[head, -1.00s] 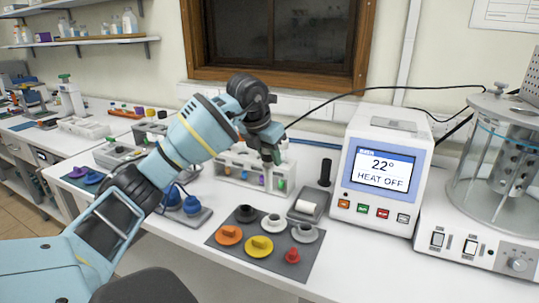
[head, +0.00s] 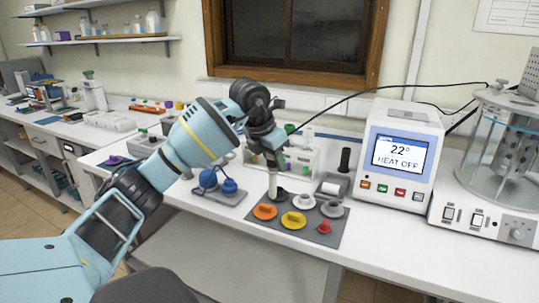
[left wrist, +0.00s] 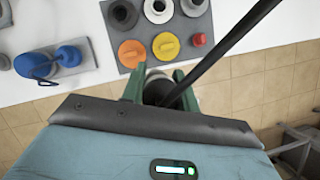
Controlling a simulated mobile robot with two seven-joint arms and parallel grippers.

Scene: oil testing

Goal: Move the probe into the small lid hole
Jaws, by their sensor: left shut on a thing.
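My left gripper (head: 271,155) is shut on the probe (head: 273,184), a pale cylinder pointing down, with a black cable (head: 340,104) running to the right. In the left wrist view the gripper (left wrist: 157,88) grips its dark-topped upper end, and the cable (left wrist: 225,48) crosses to the upper right. In the head view the probe's tip overlaps the black lid (head: 281,196); contact cannot be told. A white lid (head: 303,202) and a grey lid (head: 332,209) have central openings. Which opening is the small lid hole is unclear. My right gripper is out of view.
Orange (head: 265,212), yellow (head: 293,220) and red (head: 324,227) lids lie on the grey mat (head: 335,238). A tube rack (head: 312,160) stands behind. A heater unit (head: 400,155) reads 22° and HEAT OFF. Blue items (head: 229,187) sit left of the mat.

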